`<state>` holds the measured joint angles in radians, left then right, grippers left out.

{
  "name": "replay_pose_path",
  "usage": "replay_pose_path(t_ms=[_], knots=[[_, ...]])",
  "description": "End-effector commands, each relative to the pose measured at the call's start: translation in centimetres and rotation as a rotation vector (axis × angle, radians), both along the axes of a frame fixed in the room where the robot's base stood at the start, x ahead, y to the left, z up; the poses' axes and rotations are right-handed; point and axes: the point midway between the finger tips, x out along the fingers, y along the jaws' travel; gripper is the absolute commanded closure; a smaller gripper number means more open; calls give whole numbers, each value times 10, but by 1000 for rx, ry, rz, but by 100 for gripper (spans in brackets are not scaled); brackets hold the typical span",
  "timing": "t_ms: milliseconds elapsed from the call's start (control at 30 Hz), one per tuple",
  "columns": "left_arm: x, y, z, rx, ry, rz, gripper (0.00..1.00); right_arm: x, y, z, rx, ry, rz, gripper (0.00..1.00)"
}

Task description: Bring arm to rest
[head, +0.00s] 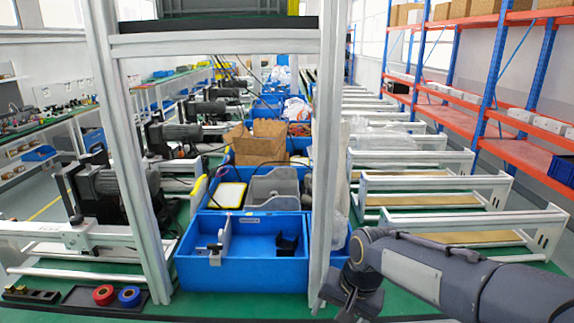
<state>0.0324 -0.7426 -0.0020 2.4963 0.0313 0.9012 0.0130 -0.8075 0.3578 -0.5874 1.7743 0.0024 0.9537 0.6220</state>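My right arm comes in from the lower right. Its dark gripper (350,295) hangs low near the foot of the right frame post, just right of the near blue bin. The fingers are dark and small, so I cannot tell whether they are open or shut, and I see nothing clearly held. My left gripper and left arm are not in view.
A blue bin (190,275) with a few small parts stands ahead between two grey posts (118,150) of a frame. Red and blue tape rolls (103,295) lie at lower left. Several white racks (440,218) line the right, before orange-and-blue shelving (490,70).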

Motion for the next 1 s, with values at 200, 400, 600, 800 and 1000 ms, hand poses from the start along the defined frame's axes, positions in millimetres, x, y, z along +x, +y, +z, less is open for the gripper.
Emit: replay_pose_path(t_ms=[200, 400, 600, 800, 1000], knots=[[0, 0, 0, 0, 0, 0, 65, -72, -61, 20, 195, -70, 61, 28], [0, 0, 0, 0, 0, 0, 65, -146, -92, 28, 219, -238, 134, 28], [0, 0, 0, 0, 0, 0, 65, -196, -101, 17, 123, -363, 183, 28], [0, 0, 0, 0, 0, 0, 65, -211, -102, 8, 67, -398, 201, 28], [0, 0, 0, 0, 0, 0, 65, -212, -102, 8, 66, -399, 203, 28]])
